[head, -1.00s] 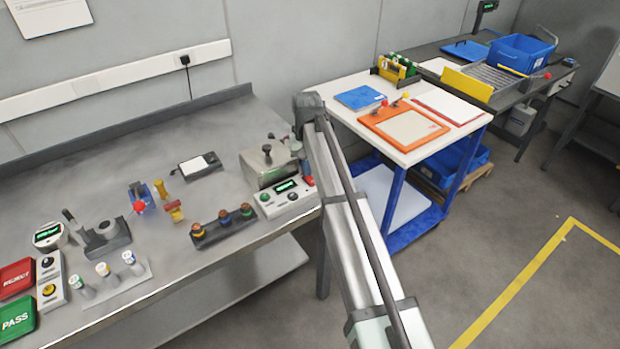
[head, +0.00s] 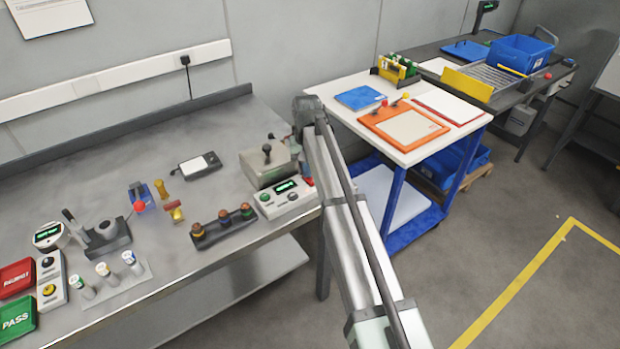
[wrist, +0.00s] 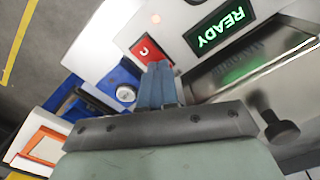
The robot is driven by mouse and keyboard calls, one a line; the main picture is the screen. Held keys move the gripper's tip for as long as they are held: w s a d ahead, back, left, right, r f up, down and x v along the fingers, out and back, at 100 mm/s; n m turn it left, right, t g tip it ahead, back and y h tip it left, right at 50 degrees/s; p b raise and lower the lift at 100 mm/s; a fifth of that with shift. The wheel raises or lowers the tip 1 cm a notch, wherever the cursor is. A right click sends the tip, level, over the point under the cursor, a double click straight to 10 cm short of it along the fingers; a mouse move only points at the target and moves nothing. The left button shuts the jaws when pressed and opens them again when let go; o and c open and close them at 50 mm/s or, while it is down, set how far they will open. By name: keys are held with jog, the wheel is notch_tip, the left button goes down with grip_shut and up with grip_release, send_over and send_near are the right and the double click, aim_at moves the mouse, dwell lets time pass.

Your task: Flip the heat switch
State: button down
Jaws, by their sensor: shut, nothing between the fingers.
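A red square switch (wrist: 150,50) with a white mark sits on the pale control box of the heating machine, left of its lit READY display (wrist: 220,25) in the wrist view. In the head view the control box (head: 286,198) is at the bench's right end, and a small part of the red switch (head: 308,181) shows beside my arm. My gripper (wrist: 158,70) is shut and empty. Its blue-grey fingertips appear at the lower edge of the red switch; I cannot tell whether they touch. In the head view my arm hides the gripper.
The metal machine with a black-knobbed lever (head: 267,155) stands behind the control box. A blue part with a silver round knob (wrist: 125,93) lies left of my fingers in the wrist view. A rack with several knobs (head: 222,226) stands left of the box.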

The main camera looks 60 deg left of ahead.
jog(key=shift+r, duration=3.45)
